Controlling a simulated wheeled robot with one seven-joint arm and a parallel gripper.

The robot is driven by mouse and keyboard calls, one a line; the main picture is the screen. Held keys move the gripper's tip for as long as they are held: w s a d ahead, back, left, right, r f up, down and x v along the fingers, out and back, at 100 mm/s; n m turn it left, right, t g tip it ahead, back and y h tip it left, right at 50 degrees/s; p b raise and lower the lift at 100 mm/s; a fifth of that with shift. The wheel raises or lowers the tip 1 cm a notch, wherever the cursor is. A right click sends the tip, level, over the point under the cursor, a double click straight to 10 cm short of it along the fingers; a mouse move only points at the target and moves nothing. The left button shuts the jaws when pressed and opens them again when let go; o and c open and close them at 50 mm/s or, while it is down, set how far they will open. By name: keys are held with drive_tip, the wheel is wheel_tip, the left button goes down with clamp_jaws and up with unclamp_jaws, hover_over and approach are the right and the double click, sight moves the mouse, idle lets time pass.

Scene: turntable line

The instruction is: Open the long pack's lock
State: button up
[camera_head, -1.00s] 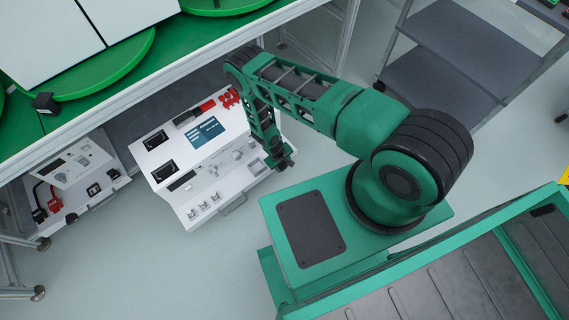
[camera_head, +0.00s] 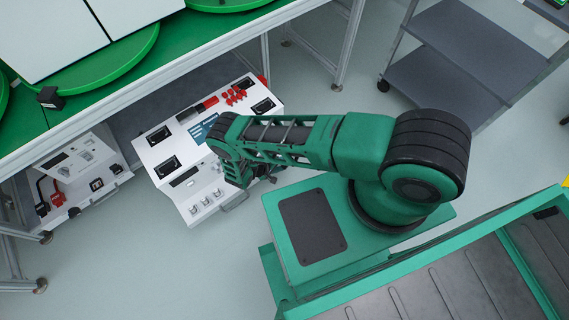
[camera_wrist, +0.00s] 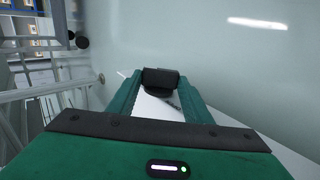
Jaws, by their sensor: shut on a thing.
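The larger white pack (camera_head: 185,195) stands on the floor at the table's front edge, with dark sockets, a blue screen and red parts on top. I take it as the long pack. My gripper (camera_head: 268,178) is low at its front right; my arm covers that part of the pack in the head view. In the wrist view, my gripper (camera_wrist: 160,82) is shut on a dark, rounded part, with the pack's white surface (camera_wrist: 158,108) just behind it. I cannot tell whether that part is the lock.
A smaller white pack (camera_head: 75,168) with red and black plugs stands to the left. The table with green turntables (camera_head: 110,60) overhangs both packs. A grey shelf cart (camera_head: 440,85) stands at the upper right. The floor (camera_head: 150,270) in front is clear.

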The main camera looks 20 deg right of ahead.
idle(0.3)
drive_tip(key=o, duration=1.1)
drive_tip(key=shift+f, duration=0.1)
drive_tip(key=shift+c, duration=0.2)
drive_tip(key=v, duration=1)
drive_tip(key=shift+a+r, duration=0.3)
